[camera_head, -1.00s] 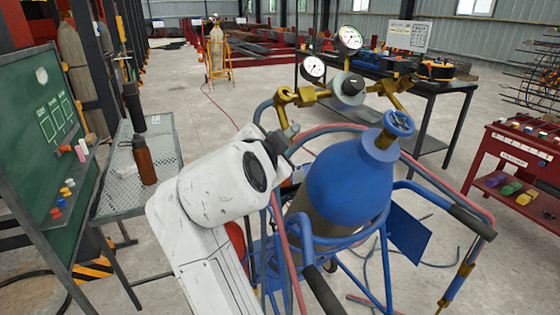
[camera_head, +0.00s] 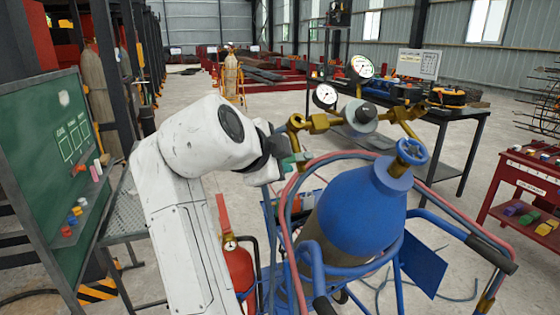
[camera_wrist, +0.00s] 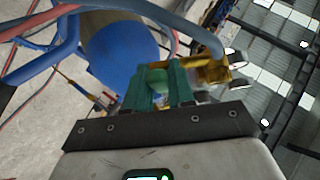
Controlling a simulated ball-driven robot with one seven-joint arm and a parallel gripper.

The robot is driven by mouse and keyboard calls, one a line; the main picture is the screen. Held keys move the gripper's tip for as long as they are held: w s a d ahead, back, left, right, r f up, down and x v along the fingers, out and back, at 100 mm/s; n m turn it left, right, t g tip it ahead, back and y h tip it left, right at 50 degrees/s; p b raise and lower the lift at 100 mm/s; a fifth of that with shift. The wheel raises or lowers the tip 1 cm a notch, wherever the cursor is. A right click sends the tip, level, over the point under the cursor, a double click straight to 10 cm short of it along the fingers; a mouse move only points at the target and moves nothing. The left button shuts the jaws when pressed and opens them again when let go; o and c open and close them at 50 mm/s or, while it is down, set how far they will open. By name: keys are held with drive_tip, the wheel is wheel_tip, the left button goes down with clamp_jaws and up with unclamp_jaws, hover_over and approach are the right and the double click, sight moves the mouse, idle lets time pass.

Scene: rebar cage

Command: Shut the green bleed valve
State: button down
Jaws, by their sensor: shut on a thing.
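My gripper (camera_wrist: 160,84) has two teal fingers closed around a green rounded piece, the green bleed valve (camera_wrist: 158,76). In the head view my gripper (camera_head: 289,160) is at the left of the regulator, just below its brass fittings (camera_head: 308,123). My wrist and fingers hide most of the valve there, so its handle angle cannot be told. The brass fittings also show beside the fingers in the wrist view (camera_wrist: 208,72). The blue gas cylinder (camera_head: 357,212) with its blue handwheel (camera_head: 411,152) stands to the right of my gripper.
Two gauges (camera_head: 361,67) (camera_head: 325,96) stand above the fittings. Red and blue hoses (camera_head: 291,215) loop around the cylinder. A red extinguisher (camera_head: 237,266) is below my arm. A green board (camera_head: 50,170) is at left, a red tool cart (camera_head: 525,190) at right.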

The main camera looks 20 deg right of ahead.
drive_tip(key=c, duration=1)
unclamp_jaws()
drive_tip(key=shift+c, duration=0.2)
drive_tip(key=v, duration=1)
drive_tip(key=shift+s+a+r+b, duration=0.2)
drive_tip(key=shift+b, duration=0.1)
